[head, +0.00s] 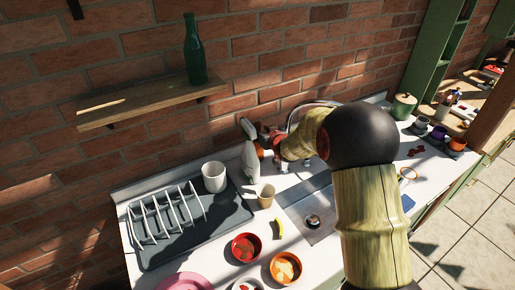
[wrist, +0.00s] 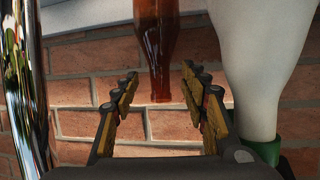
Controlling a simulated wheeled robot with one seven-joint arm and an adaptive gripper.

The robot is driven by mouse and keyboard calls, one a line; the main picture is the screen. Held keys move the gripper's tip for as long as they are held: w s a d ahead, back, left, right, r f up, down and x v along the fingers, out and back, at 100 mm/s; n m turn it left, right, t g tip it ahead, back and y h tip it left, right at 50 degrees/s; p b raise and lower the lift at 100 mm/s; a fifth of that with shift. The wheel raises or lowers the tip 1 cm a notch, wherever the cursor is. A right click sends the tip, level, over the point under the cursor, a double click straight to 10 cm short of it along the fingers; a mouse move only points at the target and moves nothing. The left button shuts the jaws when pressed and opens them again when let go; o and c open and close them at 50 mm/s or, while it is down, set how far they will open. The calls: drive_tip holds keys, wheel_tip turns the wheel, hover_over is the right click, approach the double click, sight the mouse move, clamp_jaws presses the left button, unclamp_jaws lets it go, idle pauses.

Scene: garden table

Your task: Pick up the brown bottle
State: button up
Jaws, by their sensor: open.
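The brown bottle (wrist: 157,40) shows in the wrist view at the top middle, its neck pointing down in the picture. My gripper (wrist: 160,76) is open, with one finger on each side of the neck. Neither finger visibly touches the glass, and I cannot tell how deep the neck sits between them. In the head view my gripper (head: 265,136) is at the back of the counter near the wall, small and partly hidden by my arm. I cannot make out the brown bottle clearly there.
A white spray bottle (head: 250,160) stands close beside my gripper; it also shows at the wrist view's right (wrist: 262,60). A chrome pipe (wrist: 28,90) is at left. A white mug (head: 214,177), paper cup (head: 266,196) and dish rack (head: 165,215) stand nearby. A green bottle (head: 194,55) is on the shelf.

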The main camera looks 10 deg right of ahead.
drive_tip(key=shift+x, duration=1.15)
drive_tip(key=shift+c, duration=1.4)
drive_tip(key=c, duration=0.8)
clamp_jaws()
